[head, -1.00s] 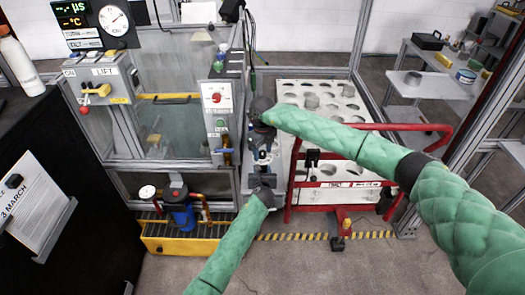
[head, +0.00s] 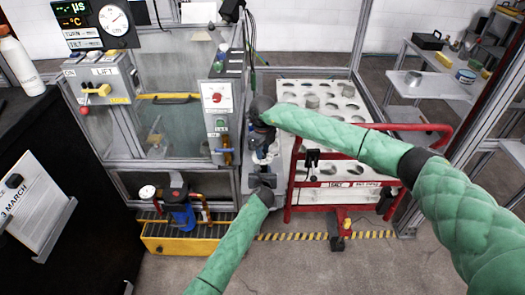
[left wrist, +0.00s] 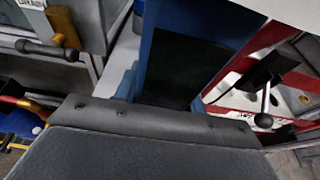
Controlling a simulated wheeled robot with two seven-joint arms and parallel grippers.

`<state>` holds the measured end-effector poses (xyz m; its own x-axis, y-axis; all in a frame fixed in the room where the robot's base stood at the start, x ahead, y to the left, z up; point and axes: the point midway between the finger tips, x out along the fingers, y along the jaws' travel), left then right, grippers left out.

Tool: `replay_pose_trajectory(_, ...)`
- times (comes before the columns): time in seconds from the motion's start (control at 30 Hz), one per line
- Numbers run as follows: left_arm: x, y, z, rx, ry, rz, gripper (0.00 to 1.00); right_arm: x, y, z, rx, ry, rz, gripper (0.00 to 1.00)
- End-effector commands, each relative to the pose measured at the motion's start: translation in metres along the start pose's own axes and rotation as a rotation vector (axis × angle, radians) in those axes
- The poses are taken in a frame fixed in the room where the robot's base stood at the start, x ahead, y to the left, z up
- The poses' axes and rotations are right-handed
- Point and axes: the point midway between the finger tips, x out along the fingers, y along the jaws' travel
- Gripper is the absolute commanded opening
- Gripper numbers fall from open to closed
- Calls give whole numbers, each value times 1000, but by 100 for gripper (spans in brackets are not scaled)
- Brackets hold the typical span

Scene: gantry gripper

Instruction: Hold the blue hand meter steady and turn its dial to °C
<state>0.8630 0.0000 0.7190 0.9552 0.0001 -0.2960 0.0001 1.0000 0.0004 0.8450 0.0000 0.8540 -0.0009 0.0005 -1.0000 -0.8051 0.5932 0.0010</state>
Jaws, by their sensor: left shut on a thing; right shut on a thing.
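The blue hand meter (left wrist: 200,15) fills the upper middle of the left wrist view, a blue body with a dark panel. In the head view only a small part of the meter (head: 262,157) shows between my two grippers. My left gripper (head: 262,180) is shut on it from below. My right gripper (head: 261,139) is above, shut at the meter's upper part, where the dial would be. The dial and its marks are hidden behind my right gripper, so its setting cannot be read there.
A red cart (head: 366,157) with a white holed top stands right of the meter. A framed glass cabinet (head: 180,110) with a lift panel (head: 103,84) is on the left. A display board (head: 92,22) stands upper left. A yellow tray (head: 180,240) lies low left.

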Motion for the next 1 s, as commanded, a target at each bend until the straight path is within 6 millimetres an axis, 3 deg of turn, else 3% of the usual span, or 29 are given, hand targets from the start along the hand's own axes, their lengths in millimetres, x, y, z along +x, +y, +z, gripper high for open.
replay_pose_trajectory(1.0, 0, 0, -1, 0, 1, 0, 5, -1, -2, 0, -945, 1, -3, 5)
